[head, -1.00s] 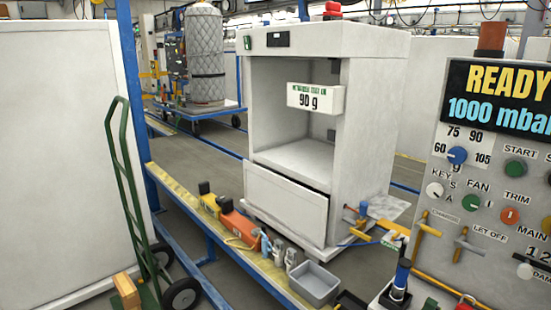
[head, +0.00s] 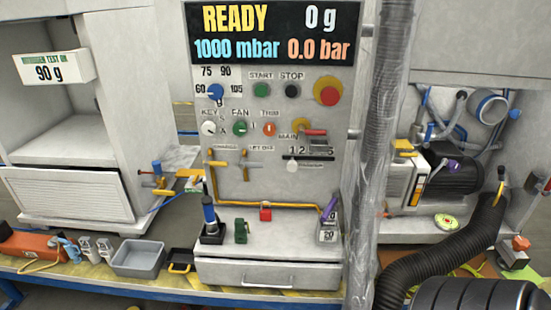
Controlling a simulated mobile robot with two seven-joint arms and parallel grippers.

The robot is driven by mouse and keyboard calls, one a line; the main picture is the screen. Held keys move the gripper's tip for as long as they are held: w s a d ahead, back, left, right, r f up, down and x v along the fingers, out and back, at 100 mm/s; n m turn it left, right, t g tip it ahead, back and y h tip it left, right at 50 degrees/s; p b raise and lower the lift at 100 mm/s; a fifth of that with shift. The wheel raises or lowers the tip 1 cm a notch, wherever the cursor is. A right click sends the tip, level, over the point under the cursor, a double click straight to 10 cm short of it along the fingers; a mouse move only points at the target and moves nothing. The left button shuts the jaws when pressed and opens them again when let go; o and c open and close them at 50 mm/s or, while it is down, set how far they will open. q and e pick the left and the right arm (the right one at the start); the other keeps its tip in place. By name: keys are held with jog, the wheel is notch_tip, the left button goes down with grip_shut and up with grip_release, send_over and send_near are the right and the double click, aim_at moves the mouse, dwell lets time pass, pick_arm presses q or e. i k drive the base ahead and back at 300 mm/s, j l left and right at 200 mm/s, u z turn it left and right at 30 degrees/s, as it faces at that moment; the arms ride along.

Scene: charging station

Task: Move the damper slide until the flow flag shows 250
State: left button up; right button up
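The damper slide is a small pale knob (head: 292,166) on the grey control panel (head: 340,110). It sits at the left end of a dark slot (head: 310,157), under a row of numbers starting at 1. A small label right of the knob is too blurred to read fully. I cannot make out a flow flag showing a number. The panel's display (head: 275,33) reads READY, 0 g, 1000 mbar and 0.0 bar. Neither of my grippers is in view.
A clear plastic-wrapped column (head: 385,110) stands right of the panel. A black corrugated hose (head: 440,262) curves at the lower right. A drawer unit (head: 268,268) projects below the panel, with small tools on top. A grey bin (head: 138,258) stands to its left.

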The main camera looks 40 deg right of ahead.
aim_at(292, 164)
jog(key=z, duration=1.55)
